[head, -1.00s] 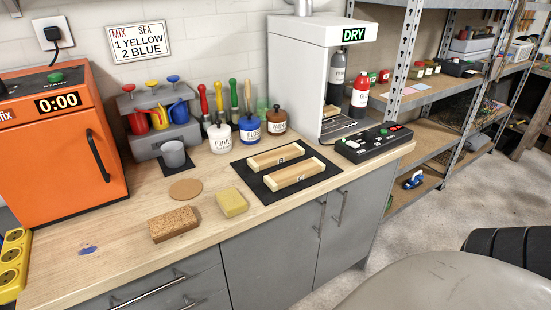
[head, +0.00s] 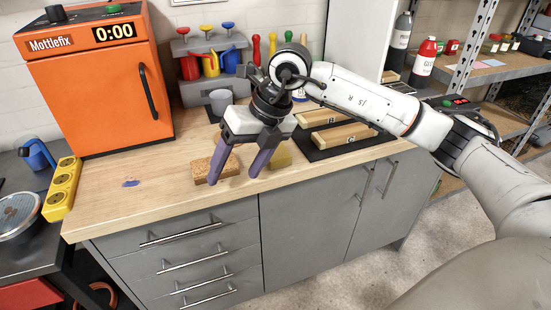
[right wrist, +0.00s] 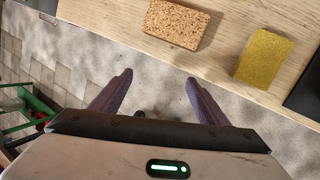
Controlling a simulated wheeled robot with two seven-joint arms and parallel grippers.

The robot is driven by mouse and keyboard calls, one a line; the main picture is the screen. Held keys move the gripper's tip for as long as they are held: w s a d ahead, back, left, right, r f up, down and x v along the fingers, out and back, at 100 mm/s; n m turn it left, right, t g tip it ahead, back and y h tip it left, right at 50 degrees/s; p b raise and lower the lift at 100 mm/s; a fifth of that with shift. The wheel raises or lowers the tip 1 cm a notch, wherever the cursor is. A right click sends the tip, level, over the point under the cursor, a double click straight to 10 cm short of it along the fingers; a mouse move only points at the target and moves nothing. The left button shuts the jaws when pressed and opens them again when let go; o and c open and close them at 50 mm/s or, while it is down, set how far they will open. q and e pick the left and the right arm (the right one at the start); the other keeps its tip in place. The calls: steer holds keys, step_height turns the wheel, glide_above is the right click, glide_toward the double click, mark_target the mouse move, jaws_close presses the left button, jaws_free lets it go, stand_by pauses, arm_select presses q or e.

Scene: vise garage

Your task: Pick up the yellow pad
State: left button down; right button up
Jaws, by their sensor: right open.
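The yellow pad (head: 280,156) lies flat on the wooden counter, partly hidden behind my right gripper in the head view. It shows whole in the right wrist view (right wrist: 265,58), at the upper right near the counter's front edge. My right gripper (head: 234,178) is open and empty, with its purple fingers pointing down and toward the front. In the right wrist view its fingertips (right wrist: 158,78) appear over the floor, just off the counter edge, left of the pad and apart from it. My left gripper is not in view.
A brown cork block (head: 208,166) lies left of the pad; it also shows in the right wrist view (right wrist: 176,24). A dark mat with two wooden pieces (head: 340,134) lies right of the pad. An orange oven (head: 95,85) stands at left. The counter's front left is mostly clear.

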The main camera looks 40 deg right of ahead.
mark_target(280, 156)
steer(key=w+d+h, duration=0.1)
steer(key=d, duration=0.3)
steer(key=w+d+r+m+h, duration=0.1)
steer(key=d+h, duration=0.1)
steer(key=d, duration=0.2)
steer(key=w+d+m+t+h, duration=0.1)
steer(key=d+h, duration=0.1)
steer(key=d, duration=0.3)
steer(key=shift+w+d+r, duration=0.1)
steer(key=shift+w+r, duration=0.05)
steer(key=shift+w, duration=0.2)
steer(key=p+x, duration=0.1)
steer(key=x, duration=0.4)
steer(key=shift+w+d+f, duration=0.1)
steer(key=shift+w+f, duration=0.2)
steer(key=shift+w, duration=0.05)
steer(key=shift+f+b, duration=0.25)
steer(key=shift+b, duration=0.05)
steer(key=c, duration=1.1)
